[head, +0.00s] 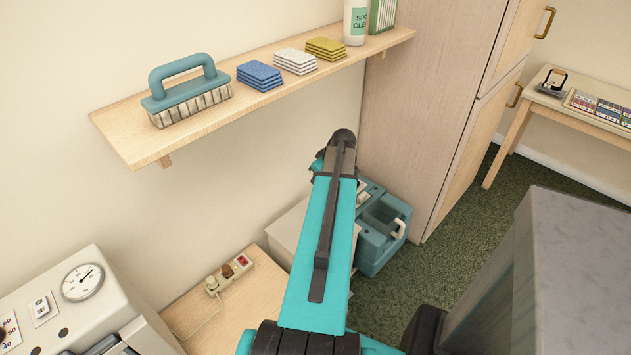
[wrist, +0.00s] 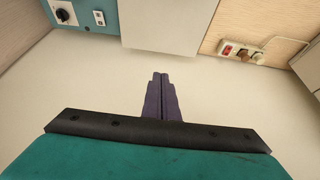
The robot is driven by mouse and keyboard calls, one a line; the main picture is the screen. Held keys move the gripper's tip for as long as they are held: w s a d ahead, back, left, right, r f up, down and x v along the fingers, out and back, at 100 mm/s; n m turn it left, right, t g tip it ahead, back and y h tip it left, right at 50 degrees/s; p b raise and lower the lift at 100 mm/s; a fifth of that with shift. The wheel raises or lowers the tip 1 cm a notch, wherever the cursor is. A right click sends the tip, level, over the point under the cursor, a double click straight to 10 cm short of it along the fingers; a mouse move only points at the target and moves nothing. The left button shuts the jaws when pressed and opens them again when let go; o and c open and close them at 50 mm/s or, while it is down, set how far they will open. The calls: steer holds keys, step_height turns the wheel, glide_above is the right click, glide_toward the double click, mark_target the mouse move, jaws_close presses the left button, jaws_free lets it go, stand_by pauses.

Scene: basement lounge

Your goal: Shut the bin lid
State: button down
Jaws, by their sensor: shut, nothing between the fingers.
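My gripper (wrist: 160,78) shows in the wrist view with its two dark fingers together and nothing between them. In the head view my own arm hides the fingers. A pale box-like thing, which may be the bin (head: 287,232), stands low by the wall, partly behind my arm. A pale flat panel at the top of the wrist view (wrist: 174,24) seems to be part of it, apart from the fingertips in the picture. I cannot tell whether this panel is the lid or how far open the lid stands.
A teal machine (head: 378,240) stands right of the pale box, by a tall wooden cabinet (head: 425,110). A power strip (head: 230,274) lies on a wooden surface to the left. A wall shelf (head: 130,135) holds a brush, sponges and a bottle. Green carpet (head: 470,240) is open at right.

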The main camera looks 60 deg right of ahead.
steer(key=v, duration=0.1)
steer(key=p+v, duration=0.1)
steer(key=v, duration=0.1)
steer(key=shift+w+r, duration=0.2)
steer(key=shift+r, duration=0.25)
steer(key=shift+d, duration=0.1)
stand_by(0.9)
